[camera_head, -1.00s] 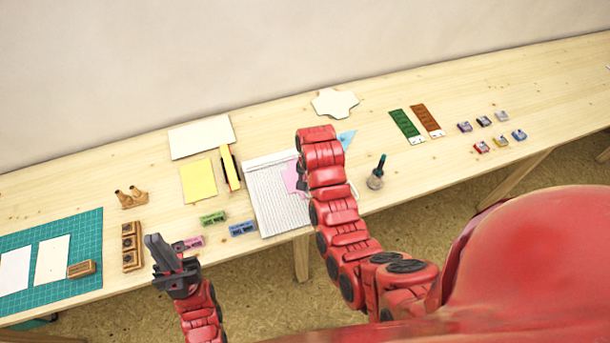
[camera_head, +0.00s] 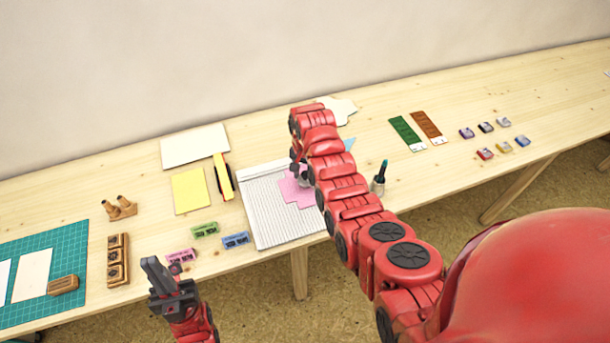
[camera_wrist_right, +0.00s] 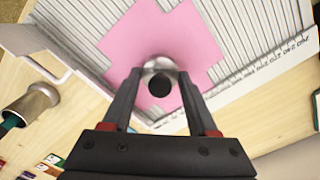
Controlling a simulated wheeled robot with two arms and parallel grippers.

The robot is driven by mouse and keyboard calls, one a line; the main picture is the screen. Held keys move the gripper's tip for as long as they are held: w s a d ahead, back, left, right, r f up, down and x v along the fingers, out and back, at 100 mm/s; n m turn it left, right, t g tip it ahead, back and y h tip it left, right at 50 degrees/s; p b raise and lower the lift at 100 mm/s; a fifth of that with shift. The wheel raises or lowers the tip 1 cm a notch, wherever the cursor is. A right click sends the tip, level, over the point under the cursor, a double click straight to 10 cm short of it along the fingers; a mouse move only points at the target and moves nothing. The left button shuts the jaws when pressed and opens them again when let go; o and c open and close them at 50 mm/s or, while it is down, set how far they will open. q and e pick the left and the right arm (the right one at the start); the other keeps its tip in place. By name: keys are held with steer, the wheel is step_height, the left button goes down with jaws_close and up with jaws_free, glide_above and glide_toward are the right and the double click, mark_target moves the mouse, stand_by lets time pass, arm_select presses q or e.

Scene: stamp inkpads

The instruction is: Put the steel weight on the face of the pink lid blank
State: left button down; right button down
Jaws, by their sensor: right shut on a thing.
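The pink lid blank (camera_head: 290,190) lies flat on a white ribbed board (camera_head: 262,222); the wrist view shows it as a cross-like pink sheet (camera_wrist_right: 207,52). My right gripper (camera_wrist_right: 160,78) is shut on the steel weight (camera_wrist_right: 158,66), a shiny round piece with a dark spot, in front of the pink face. In the head view the right gripper (camera_head: 299,172) is partly hidden by its arm, with the weight's silver edge just below. Whether the weight touches the blank I cannot tell. My left gripper (camera_head: 165,272) hangs at the table's front edge, apart from the blank; its jaw gap is unclear.
A metal pot with a dark-green-topped tool (camera_head: 379,184) stands right of the board. Green (camera_head: 205,229), blue (camera_head: 236,240) and pink (camera_head: 181,255) blocks lie to its left.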

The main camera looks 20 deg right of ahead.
steer(key=shift+f, duration=0.5)
steer(key=shift+f, duration=0.1)
steer(key=c, duration=0.6)
jaws_free()
steer(key=shift+f, duration=0.1)
steer(key=o, duration=0.4)
